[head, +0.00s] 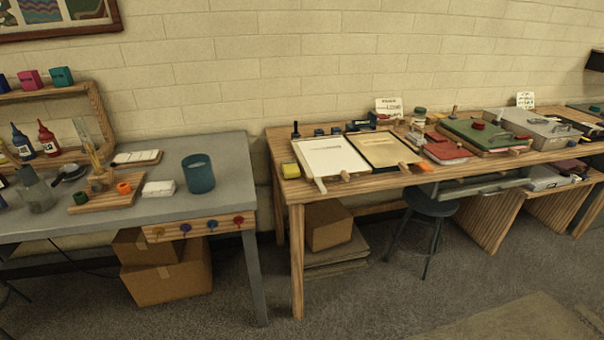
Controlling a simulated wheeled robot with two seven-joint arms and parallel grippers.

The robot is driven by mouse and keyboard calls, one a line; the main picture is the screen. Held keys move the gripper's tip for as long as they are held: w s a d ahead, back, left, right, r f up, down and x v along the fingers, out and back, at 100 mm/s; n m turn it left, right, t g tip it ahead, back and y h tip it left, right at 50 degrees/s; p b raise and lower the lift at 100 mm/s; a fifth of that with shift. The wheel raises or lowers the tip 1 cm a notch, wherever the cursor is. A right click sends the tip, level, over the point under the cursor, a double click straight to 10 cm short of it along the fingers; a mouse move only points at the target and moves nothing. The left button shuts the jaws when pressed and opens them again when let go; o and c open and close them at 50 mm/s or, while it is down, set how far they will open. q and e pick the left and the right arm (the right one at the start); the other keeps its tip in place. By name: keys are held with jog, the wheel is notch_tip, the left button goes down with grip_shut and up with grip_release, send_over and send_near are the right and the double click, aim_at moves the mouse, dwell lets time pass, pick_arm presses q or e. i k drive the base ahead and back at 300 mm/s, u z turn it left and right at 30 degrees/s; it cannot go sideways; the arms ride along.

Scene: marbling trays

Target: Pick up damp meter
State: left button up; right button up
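I cannot pick out a damp meter for certain at this distance. Several small dark items stand behind the white tray (333,156) and are too small to make out. A tan tray (383,149) lies to its right. Neither of my grippers is in view.
A grey table (222,152) on the left holds a blue cup (198,174), bottles and a wooden board (108,199). A dark stool (430,207) stands at the wooden table's front. Cardboard boxes (170,278) sit underneath. Carpet in front is mostly clear.

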aim_at(289, 169)
jog(key=z, duration=0.5)
jog(key=k, duration=0.6)
jog(key=z, duration=1.15)
jog(key=i, duration=2)
jog(key=u, duration=0.9)
jog(key=i, duration=0.65)
jog(key=u, duration=0.9)
jog(key=i, duration=0.25)
jog(key=u, duration=0.3)
